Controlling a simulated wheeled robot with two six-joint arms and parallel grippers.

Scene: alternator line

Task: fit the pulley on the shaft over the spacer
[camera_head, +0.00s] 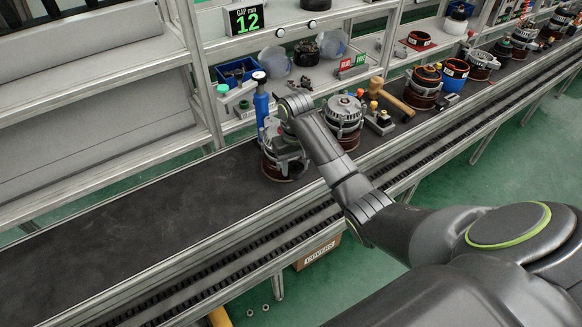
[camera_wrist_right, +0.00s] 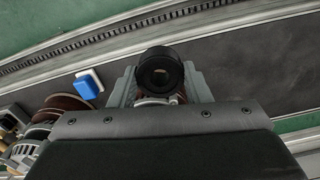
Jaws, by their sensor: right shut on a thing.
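The pulley (camera_wrist_right: 160,70) is a black, hollow, ring-like part in the right wrist view. My right gripper (camera_wrist_right: 160,85) is shut on it, with a grey finger on each side. Inside its bore a small pale spot shows; I cannot tell whether it is the shaft. In the head view my right gripper (camera_head: 284,135) is over an alternator (camera_head: 283,172) on the dark belt and covers its upper part. The pulley cannot be made out there. The shaft and spacer are hidden, so I cannot tell whether the pulley touches them. My left gripper is not in view.
A blue upright tool (camera_head: 261,102) stands close behind the gripper. Another alternator (camera_head: 343,118) and a wooden mallet (camera_head: 392,96) lie to the right. A blue block (camera_wrist_right: 88,84) shows in the wrist view. The belt (camera_head: 130,225) is clear on the left.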

